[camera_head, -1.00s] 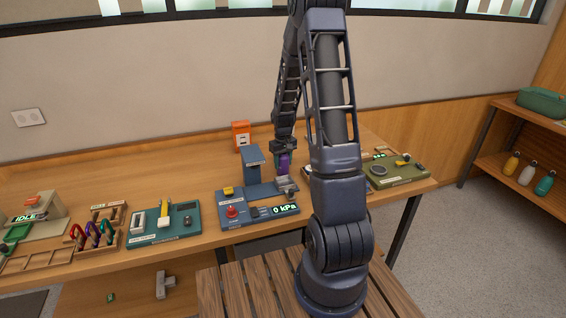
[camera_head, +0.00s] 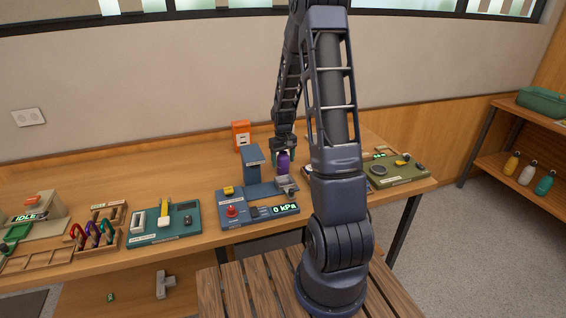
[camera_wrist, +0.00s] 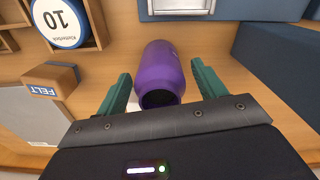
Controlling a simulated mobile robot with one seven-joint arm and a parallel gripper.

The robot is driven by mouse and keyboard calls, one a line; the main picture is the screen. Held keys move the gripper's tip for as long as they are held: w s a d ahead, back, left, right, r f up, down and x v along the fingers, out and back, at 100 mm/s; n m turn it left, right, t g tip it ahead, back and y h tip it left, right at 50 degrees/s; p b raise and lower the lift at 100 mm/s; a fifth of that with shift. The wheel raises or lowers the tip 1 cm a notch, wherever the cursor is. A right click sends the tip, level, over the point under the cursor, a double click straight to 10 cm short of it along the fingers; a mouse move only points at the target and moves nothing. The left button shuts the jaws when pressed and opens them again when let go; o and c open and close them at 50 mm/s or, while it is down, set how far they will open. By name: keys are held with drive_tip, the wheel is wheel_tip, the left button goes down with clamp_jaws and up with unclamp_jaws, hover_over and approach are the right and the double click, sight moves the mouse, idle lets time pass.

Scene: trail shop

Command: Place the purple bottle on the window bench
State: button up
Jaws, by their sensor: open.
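The purple bottle (camera_head: 284,165) stands on the long wooden bench (camera_head: 190,175) under the window, just behind the blue pressure station (camera_head: 262,206). In the wrist view the bottle (camera_wrist: 163,72) shows its dark round mouth toward the camera. My gripper (camera_head: 283,154) is over the bottle's top. Its teal fingers are open in the wrist view (camera_wrist: 160,88), one on each side of the bottle, with a gap visible on both sides. The bottle's base is hidden in the head view.
An orange box (camera_head: 241,135) stands behind the station. A teal tray (camera_head: 165,222) and a carabiner rack (camera_head: 95,236) are to the left, an olive board (camera_head: 397,173) to the right. Several bottles (camera_head: 526,173) stand on the right shelf. The left back of the bench is clear.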

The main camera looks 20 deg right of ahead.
wheel_tip(320, 180, up, 11)
drive_tip(key=shift+r, duration=0.1)
drive_tip(key=s+a+r+t, duration=0.1)
drive_tip(key=s+r, duration=0.5)
drive_tip(key=s, duration=0.4)
drive_tip(key=s+a+r+m+t, duration=0.1)
drive_tip(key=s+a+r+t, duration=0.1)
drive_tip(key=s+r, duration=0.4)
drive_tip(key=s+a+r+m+t, duration=0.1)
drive_tip(key=s+r, duration=0.5)
drive_tip(key=s, duration=0.8)
drive_tip(key=shift+s+a+r, duration=0.2)
drive_tip(key=shift+a+r, duration=0.05)
drive_tip(key=shift+r, duration=0.1)
drive_tip(key=shift+o, duration=0.4)
drive_tip(key=shift+s+t, duration=0.3)
drive_tip(key=shift+s, duration=0.05)
